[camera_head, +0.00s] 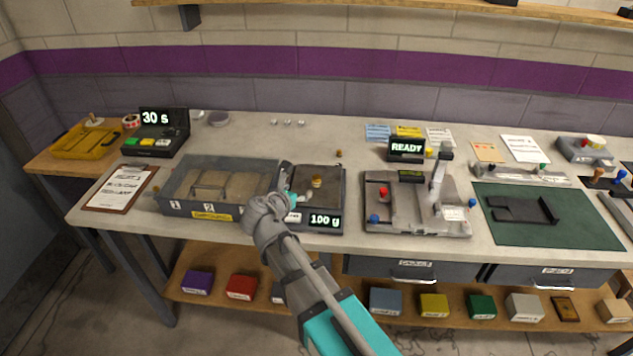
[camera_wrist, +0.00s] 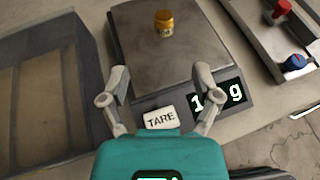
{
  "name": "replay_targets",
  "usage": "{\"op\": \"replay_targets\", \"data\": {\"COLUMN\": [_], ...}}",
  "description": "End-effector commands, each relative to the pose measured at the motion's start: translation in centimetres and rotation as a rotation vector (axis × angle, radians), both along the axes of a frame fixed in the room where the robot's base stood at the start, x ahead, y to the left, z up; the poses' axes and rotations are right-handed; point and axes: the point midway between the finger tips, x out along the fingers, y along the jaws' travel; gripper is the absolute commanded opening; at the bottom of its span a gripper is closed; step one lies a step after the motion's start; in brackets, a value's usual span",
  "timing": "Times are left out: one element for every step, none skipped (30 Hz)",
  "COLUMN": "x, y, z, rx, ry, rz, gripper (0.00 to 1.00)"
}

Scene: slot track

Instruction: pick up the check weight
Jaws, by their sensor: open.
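The check weight (camera_head: 317,181) is a small brass-coloured cylinder standing upright on the scale's dark plate (camera_head: 330,199). It also shows in the wrist view (camera_wrist: 164,23), near the top, with a label on its side. The scale's display (camera_head: 325,220) reads 100 g. My gripper (camera_head: 289,192) is over the scale's front left part, left of the weight. In the wrist view my gripper (camera_wrist: 160,85) is open and empty, with its fingers apart around the view of the TARE button (camera_wrist: 160,118). The weight is beyond the fingertips and untouched.
A lidded clear case (camera_head: 178,185) stands directly left of the scale. A grey fixture (camera_head: 400,215) with red and blue knobs stands to the right. A small brass piece (camera_head: 339,154) lies behind the scale. The bench behind the scale is mostly clear.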

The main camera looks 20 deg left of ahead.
Motion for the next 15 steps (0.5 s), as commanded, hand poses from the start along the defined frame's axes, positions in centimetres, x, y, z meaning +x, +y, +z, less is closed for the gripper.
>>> {"op": "replay_targets", "data": {"x": [0.6, 1.0, 1.5, 1.9, 2.3, 2.9, 3.3, 3.8, 4.3, 4.7, 5.1, 5.5, 5.8, 6.1, 6.4], "y": [0.1, 0.0, 0.0, -0.1, -0.1, -0.1, -0.1, -0.2, -0.3, -0.3, -0.3, -0.3, -0.4, -0.4, -0.5], "z": [-0.4, -0.6, -0.8, -1.0, -1.2, -1.5, -1.6, -1.8, -2.1, -2.2, -2.4, -2.5, -2.6, -2.7, -2.8], "rx": [0.0, 0.0, -0.001, 0.0, 0.0, 0.0, 0.0, 0.001, 0.001, 0.001, 0.001, 0.001, 0.001, 0.001, 0.001], "ry": [0.0, 0.0, 0.0, 0.0, 0.0, 0.0, 0.0, 0.0, 0.001, 0.001, 0.001, 0.001, 0.001, 0.001, 0.001], "rz": [-0.001, -0.001, -0.002, -0.003, -0.003, -0.002, -0.002, -0.003, -0.004, -0.004, -0.003, -0.001, -0.001, -0.001, -0.001], "gripper": [0.81, 0.81, 0.81, 0.81, 0.81, 0.81, 0.81, 0.81, 0.81, 0.81, 0.81, 0.81, 0.81, 0.81, 0.81]}}
